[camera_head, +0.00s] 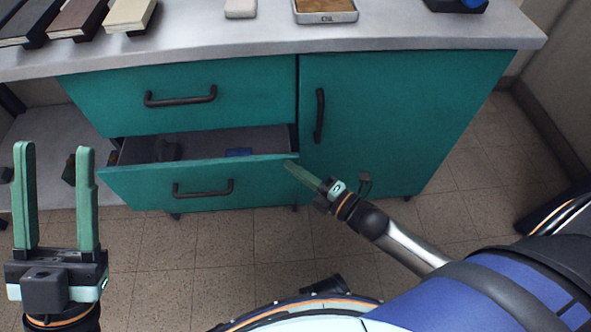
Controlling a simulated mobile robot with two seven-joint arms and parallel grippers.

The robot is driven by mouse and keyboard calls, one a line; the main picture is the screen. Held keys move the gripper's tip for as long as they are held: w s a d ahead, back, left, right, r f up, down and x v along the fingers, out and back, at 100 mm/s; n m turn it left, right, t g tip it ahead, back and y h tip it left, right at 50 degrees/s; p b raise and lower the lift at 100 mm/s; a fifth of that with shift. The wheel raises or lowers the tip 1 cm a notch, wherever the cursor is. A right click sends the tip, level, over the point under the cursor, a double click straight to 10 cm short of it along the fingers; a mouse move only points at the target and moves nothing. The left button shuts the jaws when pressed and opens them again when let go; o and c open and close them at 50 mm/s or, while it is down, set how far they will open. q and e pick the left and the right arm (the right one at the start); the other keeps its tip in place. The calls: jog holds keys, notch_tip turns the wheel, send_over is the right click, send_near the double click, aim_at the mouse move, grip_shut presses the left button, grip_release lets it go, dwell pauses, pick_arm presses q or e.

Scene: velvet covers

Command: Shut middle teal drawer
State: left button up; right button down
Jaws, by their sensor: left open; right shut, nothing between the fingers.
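The teal drawer (150,187) below the top drawer stands pulled out, its inside partly visible with a dark item and a blue item in it. Its dark bar handle (203,189) is on its front. My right gripper (288,166) is shut and empty, its fingertips at the right end of the open drawer's front; I cannot tell whether they touch it. My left gripper (54,150) is open and empty, upright at the left, apart from the drawer.
The top teal drawer (250,88) is closed, and a teal door (400,110) with a vertical handle is shut beside it. The grey countertop (400,35) holds books (78,18), an eraser-like block (240,8) and a tray (337,17). Tiled floor (165,260) lies in front.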

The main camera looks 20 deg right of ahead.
jog(key=w+d, duration=0.1)
jog(key=w, duration=0.2)
jog(key=w+d+b, duration=0.1)
jog(key=w, duration=0.2)
jog(key=w+d+b, duration=0.1)
jog(key=w, duration=0.3)
jog(key=shift+d+r, duration=0.1)
jog(key=shift+d, duration=0.15)
